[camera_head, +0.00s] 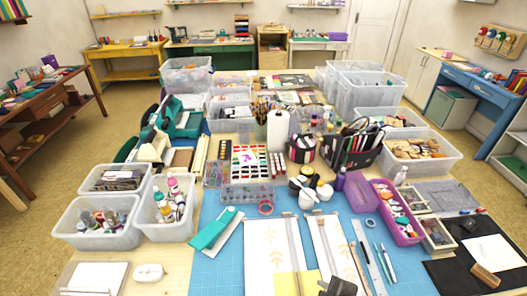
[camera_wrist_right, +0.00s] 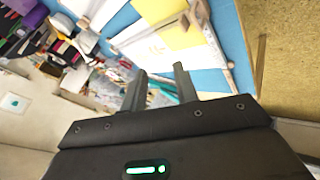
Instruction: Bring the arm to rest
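My right gripper (camera_wrist_right: 160,84) shows in the right wrist view. Its two dark fingers stand apart, and I see nothing held between them. Sheets with yellow parts (camera_wrist_right: 185,40) and the blue mat (camera_wrist_right: 232,45) lie beyond the fingers. In the head view a dark shape (camera_head: 338,287) cuts into the bottom edge beside the white sheets; I cannot tell whether it is part of my right gripper. My left gripper and arm are not in the head view.
The table is crowded. Clear bins (camera_head: 98,224) stand at the left and more (camera_head: 420,155) at the right. White patterned strips (camera_head: 273,252) lie on the blue mat (camera_head: 215,268). A wooden piece (camera_head: 485,274) lies by white paper on a black mat (camera_head: 447,277).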

